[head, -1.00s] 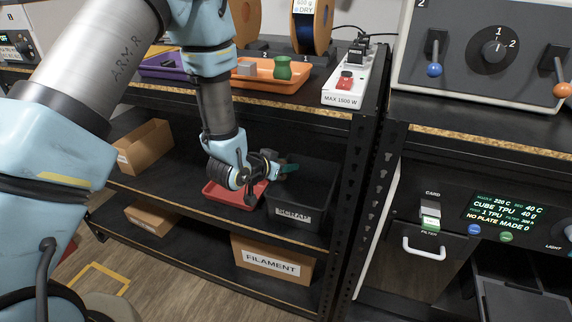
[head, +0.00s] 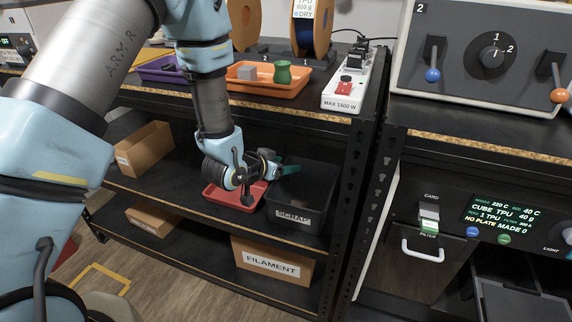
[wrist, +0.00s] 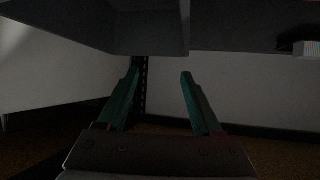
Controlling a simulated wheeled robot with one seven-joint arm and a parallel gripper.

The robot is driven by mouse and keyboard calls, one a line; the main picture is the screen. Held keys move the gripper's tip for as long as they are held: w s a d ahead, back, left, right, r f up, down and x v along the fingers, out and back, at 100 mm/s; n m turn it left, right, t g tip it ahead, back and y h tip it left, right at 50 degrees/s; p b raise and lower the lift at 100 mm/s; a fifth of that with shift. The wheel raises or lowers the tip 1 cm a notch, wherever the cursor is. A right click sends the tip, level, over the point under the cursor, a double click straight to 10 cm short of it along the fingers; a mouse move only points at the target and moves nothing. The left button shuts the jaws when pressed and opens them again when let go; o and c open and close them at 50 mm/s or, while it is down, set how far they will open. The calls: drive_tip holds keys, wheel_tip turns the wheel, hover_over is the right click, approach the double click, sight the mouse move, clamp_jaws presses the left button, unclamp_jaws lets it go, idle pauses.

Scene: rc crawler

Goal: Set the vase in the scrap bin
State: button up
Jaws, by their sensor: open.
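The green vase (head: 283,72) stands upright in the orange tray (head: 262,90) on the upper shelf, beside a grey block. The black scrap bin (head: 293,217) sits on the middle shelf below, at its right end. My gripper (head: 290,170) reaches into the middle shelf space, near the top of the scrap bin. It is apart from the vase and lower than it. In the wrist view my gripper (wrist: 160,75) has its two green fingers spread with nothing between them.
A red tray (head: 226,198) lies left of the bin, under my wrist. The upper shelf (head: 300,104) is close above my gripper, and a black rack post (head: 365,180) stands to the right. A white power strip (head: 343,90) is right of the orange tray.

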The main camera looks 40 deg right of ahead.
drive_tip(key=p+v, duration=0.1)
drive_tip(key=v, duration=0.9)
drive_tip(key=shift+a+p, duration=0.4)
drive_tip(key=shift+r, duration=0.15)
drive_tip(key=w+a+r+n+t+y+p, duration=0.1)
drive_tip(key=w+a+r+n+y+p, duration=0.2)
drive_tip(key=a, duration=0.4)
drive_tip(key=w+a+r+n+y+p, duration=0.1)
drive_tip(key=w+a+r+n+y, duration=0.15)
drive_tip(key=w+a, duration=0.35)
drive_tip(key=w+a+r+n+t+y+p, duration=0.1)
drive_tip(key=w+a+r+n+y+p, duration=0.2)
drive_tip(key=a, duration=0.5)
drive_tip(key=s+a+r+n+g+y+p, duration=0.1)
drive_tip(key=s+a+r+n+g, duration=0.1)
drive_tip(key=a, duration=0.5)
drive_tip(key=s+a+r+n+g+y+p, duration=0.1)
drive_tip(key=s+a+r+n+g+y, duration=0.1)
drive_tip(key=s+a+r, duration=0.3)
drive_tip(key=a+r+n, duration=0.1)
drive_tip(key=a+r, duration=0.1)
drive_tip(key=a, duration=0.1)
drive_tip(key=shift+s+r, duration=0.3)
drive_tip(key=shift+r, duration=0.05)
drive_tip(key=shift+a, duration=0.1)
drive_tip(key=shift+c, duration=0.4)
